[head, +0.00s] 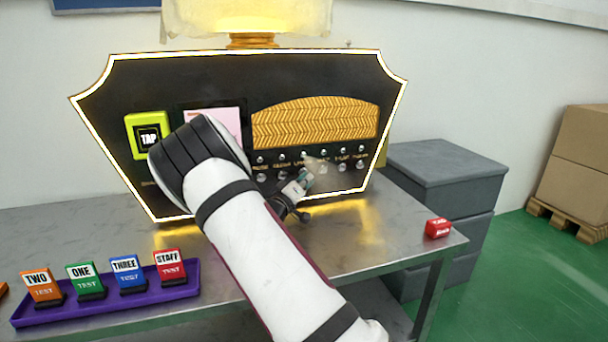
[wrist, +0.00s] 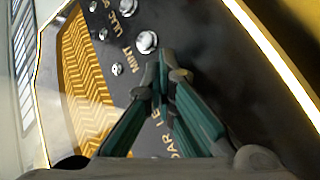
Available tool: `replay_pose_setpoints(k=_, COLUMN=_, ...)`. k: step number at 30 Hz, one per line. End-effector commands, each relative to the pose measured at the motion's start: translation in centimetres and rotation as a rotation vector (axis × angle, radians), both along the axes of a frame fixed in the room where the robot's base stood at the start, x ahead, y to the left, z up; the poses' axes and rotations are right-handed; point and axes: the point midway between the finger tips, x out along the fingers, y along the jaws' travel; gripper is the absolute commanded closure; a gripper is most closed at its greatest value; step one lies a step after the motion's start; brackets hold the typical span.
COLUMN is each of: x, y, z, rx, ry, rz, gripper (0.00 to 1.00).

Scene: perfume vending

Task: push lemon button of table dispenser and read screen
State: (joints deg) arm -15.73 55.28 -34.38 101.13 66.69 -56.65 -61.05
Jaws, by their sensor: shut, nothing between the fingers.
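The table dispenser (head: 230,75) is a black panel with a glowing edge, standing on the grey table. Two rows of round silver knobs with labels between them run under its gold herringbone grille (head: 315,123). My gripper (wrist: 160,72) is shut and empty, its fingertips at the button row beside the mint button (wrist: 146,42). A label starting "LE" shows partly behind the fingers; the lemon button itself is hidden by them. Whether the tips touch it I cannot tell. In the head view my gripper (head: 308,176) is at the lower row. The pinkish screen (head: 215,121) is partly covered by my arm; no text is readable.
A yellow-green TAP reader (head: 134,122) is on the panel's left. A purple tray (head: 120,304) with several test cards stands at the front left. A small red block (head: 437,228) lies near the table's right edge. A grey cabinet (head: 445,165) stands behind right.

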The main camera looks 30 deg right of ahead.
Motion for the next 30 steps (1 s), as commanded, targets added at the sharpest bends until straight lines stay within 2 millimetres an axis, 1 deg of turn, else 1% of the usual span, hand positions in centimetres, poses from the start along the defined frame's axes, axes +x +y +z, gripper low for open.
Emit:
replay_pose_setpoints(k=9, x=-1.4, y=0.5, z=0.1, rx=0.0, ry=0.0, rz=0.0, gripper=1.0)
replay_pose_setpoints(k=20, x=-1.6, y=0.5, z=0.0, rx=0.0, ry=0.001, rz=0.0, gripper=1.0)
replay_pose_setpoints(k=30, x=-4.3, y=1.3, z=0.1, rx=0.0, ry=0.001, rz=0.001, gripper=1.0)
